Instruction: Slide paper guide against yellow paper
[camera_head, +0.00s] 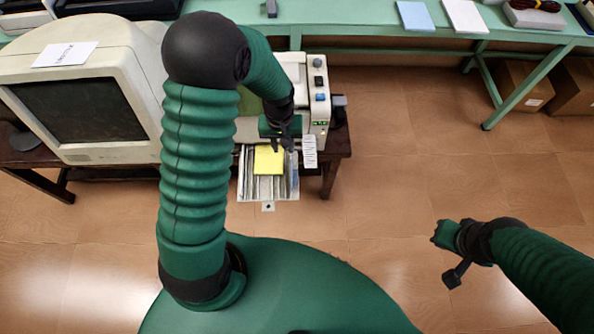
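The yellow paper (268,160) lies on the metal-grey feed tray (267,192) at the front of a beige machine. A narrow upright strip along the tray's right side (294,172) looks like the paper guide, but it is small and partly covered. My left gripper (283,144) points down over the back right corner of the yellow paper, close to that strip. Its dark fingers are too small to show a clear gap, and I cannot tell whether they touch anything. My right gripper (446,254) hangs over bare floor at the right, away from the tray.
The beige machine (318,100) has buttons on its right side and stands on a dark wooden table (335,150). An old monitor (85,105) stands at the left. A green bench (360,25) runs along the back.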

